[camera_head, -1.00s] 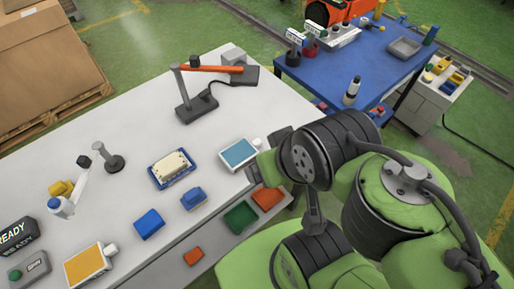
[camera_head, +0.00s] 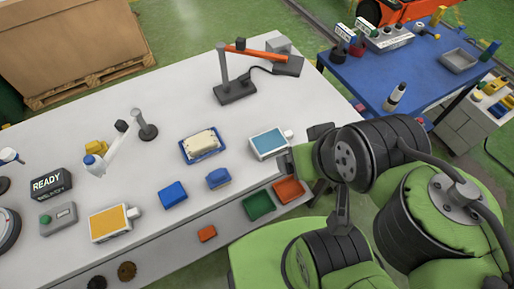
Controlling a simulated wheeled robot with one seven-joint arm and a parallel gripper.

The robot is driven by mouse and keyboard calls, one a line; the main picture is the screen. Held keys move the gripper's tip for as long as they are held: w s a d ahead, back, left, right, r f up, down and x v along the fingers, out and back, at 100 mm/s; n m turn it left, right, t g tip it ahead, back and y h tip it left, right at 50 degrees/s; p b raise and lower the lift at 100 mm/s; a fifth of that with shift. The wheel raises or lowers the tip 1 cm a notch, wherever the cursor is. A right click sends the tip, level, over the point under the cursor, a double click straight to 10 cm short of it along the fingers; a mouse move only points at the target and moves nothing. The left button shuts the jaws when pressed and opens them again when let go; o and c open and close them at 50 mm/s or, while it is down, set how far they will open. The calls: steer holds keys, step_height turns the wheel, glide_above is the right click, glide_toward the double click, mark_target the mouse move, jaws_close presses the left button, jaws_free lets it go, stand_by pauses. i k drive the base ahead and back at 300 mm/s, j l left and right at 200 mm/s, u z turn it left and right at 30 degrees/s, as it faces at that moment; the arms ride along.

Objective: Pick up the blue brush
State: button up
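Two small blue things lie on the white table (camera_head: 330,82). The right one (camera_head: 218,179) has a raised, handle-like top and looks most like the blue brush. The left one (camera_head: 172,195) is a plain blue block. My gripper (camera_head: 302,149) is at the table's right front edge, right of both blue things and apart from them. It is partly hidden by my own arm, and its fingers are too unclear to tell open from shut. I see nothing held in it.
A blue tray with a cream block (camera_head: 203,143) lies behind the brush. A blue-topped box (camera_head: 268,143) lies close to my gripper, and a yellow-topped box (camera_head: 110,222) at front left. A lamp stand (camera_head: 234,90) stands at the back. Green and orange bins (camera_head: 259,205) sit along the front.

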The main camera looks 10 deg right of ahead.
mark_target(220, 178)
steer(key=k+j+u, duration=0.1)
steer(key=j+u, duration=0.15)
steer(key=u, duration=0.15)
steer(key=j+u, duration=0.55)
steer(key=u, duration=0.2)
steer(key=j+u, duration=0.35)
